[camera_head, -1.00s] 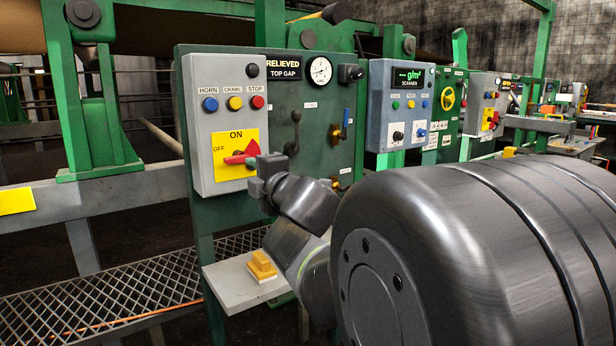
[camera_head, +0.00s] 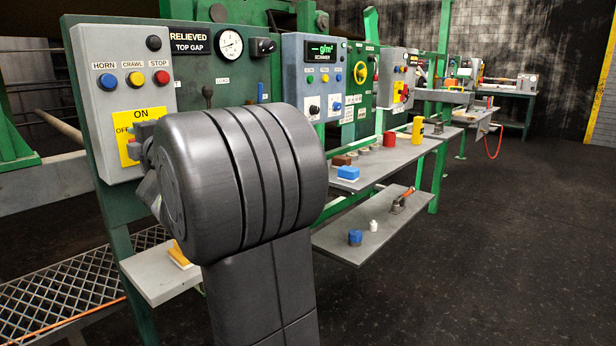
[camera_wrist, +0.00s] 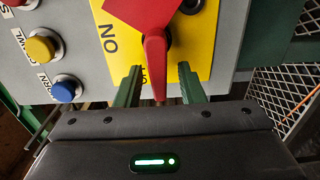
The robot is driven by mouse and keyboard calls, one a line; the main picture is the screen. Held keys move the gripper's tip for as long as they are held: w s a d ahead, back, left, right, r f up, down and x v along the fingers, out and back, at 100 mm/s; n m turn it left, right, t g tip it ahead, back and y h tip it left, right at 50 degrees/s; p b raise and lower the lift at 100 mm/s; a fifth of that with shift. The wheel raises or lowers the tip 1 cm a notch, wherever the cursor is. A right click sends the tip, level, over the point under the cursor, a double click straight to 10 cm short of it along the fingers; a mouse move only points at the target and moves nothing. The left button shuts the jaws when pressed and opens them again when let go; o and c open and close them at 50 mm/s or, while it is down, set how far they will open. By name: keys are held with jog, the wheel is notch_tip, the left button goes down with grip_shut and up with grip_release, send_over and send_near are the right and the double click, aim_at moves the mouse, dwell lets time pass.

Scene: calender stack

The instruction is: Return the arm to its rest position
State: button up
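The red switch handle (camera_wrist: 155,62) sits on a yellow ON/OFF plate (camera_wrist: 188,55) on a grey control box. The handle's tip points to the OFF lettering. My gripper (camera_wrist: 161,72) is open and empty. Its two green fingers stand apart on either side of the handle's end, with gaps showing; I cannot tell how deep the handle reaches between them. In the head view, the yellow plate (camera_head: 146,115) shows in part.
The control box (camera_head: 95,60) has blue, yellow and red buttons. A small shelf (camera_head: 150,282) stands below my arm. To the right, a shelf (camera_head: 385,160) and a lower shelf (camera_head: 375,240) hold small items. The dark floor (camera_head: 530,240) at right is clear.

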jog(key=shift+w+a, duration=0.15)
jog(key=p+v, duration=0.2)
jog(key=v, duration=1.2)
jog(key=b+x, duration=0.2)
jog(key=x, duration=1.2)
jog(key=shift+w+a+f, duration=0.1)
jog(key=shift+r+m+p, duration=0.4)
jog(key=shift+r+p, duration=0.05)
jog(key=shift+p, duration=0.3)
jog(key=shift+r+m+p, duration=0.3)
jog(key=shift+m+p, duration=0.4)
jog(key=shift+p, duration=0.1)
jog(key=shift+m+p, duration=0.7)
jog(key=shift+m, duration=0.1)
jog(key=shift+d, duration=0.3)
